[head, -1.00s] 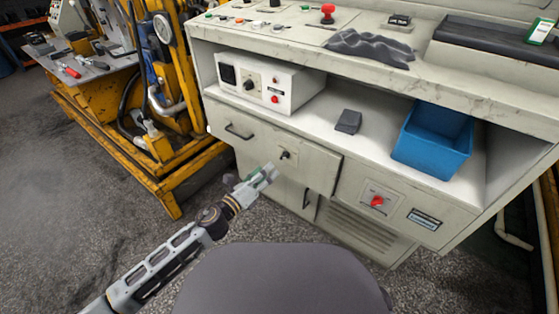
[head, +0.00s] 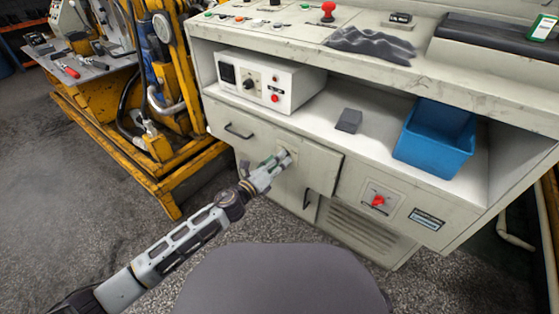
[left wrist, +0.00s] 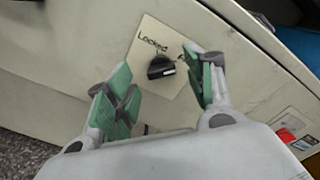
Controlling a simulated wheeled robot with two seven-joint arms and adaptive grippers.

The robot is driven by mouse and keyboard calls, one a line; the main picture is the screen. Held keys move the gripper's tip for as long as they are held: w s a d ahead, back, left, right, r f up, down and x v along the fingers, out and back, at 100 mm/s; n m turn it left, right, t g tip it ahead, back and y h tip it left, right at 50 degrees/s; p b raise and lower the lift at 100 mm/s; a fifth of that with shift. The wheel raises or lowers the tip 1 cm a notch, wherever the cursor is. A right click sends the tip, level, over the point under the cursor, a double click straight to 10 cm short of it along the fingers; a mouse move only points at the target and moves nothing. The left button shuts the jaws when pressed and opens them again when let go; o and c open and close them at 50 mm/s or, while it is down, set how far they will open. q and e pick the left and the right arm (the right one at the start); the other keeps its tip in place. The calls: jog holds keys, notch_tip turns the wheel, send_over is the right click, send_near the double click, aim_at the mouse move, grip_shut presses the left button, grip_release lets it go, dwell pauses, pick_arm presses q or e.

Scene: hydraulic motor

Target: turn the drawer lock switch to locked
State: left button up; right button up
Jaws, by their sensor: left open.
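The drawer lock switch (left wrist: 161,67) is a small black knob on a cream plate marked "Locked" (left wrist: 153,42) in the left wrist view. Part of a second label is hidden behind the right finger. The plate is on the cream drawer front (head: 232,126). My left gripper (left wrist: 160,92) is open, its green-padded fingers on either side of the knob in that picture and pointing at the drawer front. I cannot tell whether they touch the knob. In the head view my left gripper (head: 283,160) covers the switch. My right gripper is not in view.
A drawer handle (head: 238,132) sticks out left of the switch. A red rotary switch (head: 378,201) is on the panel to the right. A blue bin (head: 432,150) and a white control box (head: 265,82) stand on the shelf above. Yellow machinery (head: 165,170) is at the left.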

pick_arm(q)
jog(key=shift+w+d, duration=0.45)
jog(key=shift+w, duration=0.15)
jog(key=shift+c, duration=0.3)
jog(key=c, duration=1)
